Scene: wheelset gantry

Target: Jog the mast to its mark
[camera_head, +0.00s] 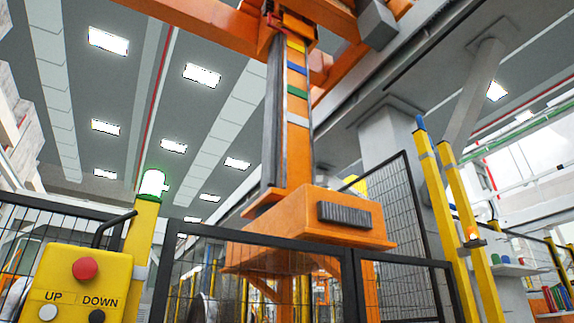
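The orange mast (298,150) hangs upright from the gantry, with yellow (295,46), blue (296,68), green (297,91) and pale (297,118) bands on its upper part. A wide orange block (285,212) with a dark ribbed panel is at its lower end, behind the fence. A yellow control box (70,288) stands at the lower left, with a red button (85,268), a white button (47,312) under UP and a black button (97,316) under DOWN. Neither gripper is in view, and nothing is seen touching the buttons.
A black mesh fence (262,243) runs between the box and the mast. Two yellow posts (440,210) stand at the right, one with an orange light (472,234). The orange gantry beam (205,22) crosses overhead.

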